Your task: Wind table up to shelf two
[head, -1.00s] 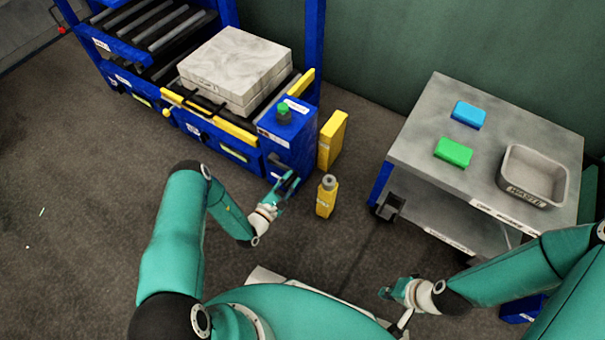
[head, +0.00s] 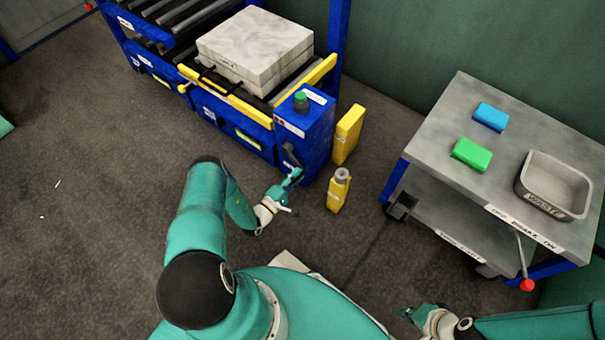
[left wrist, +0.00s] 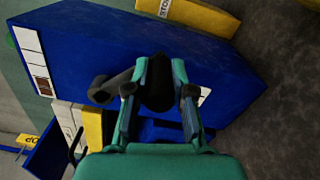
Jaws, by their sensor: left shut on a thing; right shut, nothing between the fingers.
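The blue winder box (head: 308,130) with a green button on top stands at the right end of the lift table. A dark crank handle (head: 289,156) is on its near side; the crank arm (left wrist: 105,88) also shows in the left wrist view. My left gripper (head: 294,177) is shut on the crank's dark grip (left wrist: 157,92), its fingers on either side. The table's yellow front bar (head: 233,98) is visible, and a grey stone-like mold (head: 258,46) rests on the table. My right gripper (head: 406,314) is shut and empty low in the head view, away from the press.
A roller rack (head: 165,14) stands at upper left. A yellow bottle (head: 337,192) and yellow block (head: 348,133) stand on the floor beside the winder box. A grey cart (head: 450,125) at right carries blue and green blocks and a waste tray (head: 551,183).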

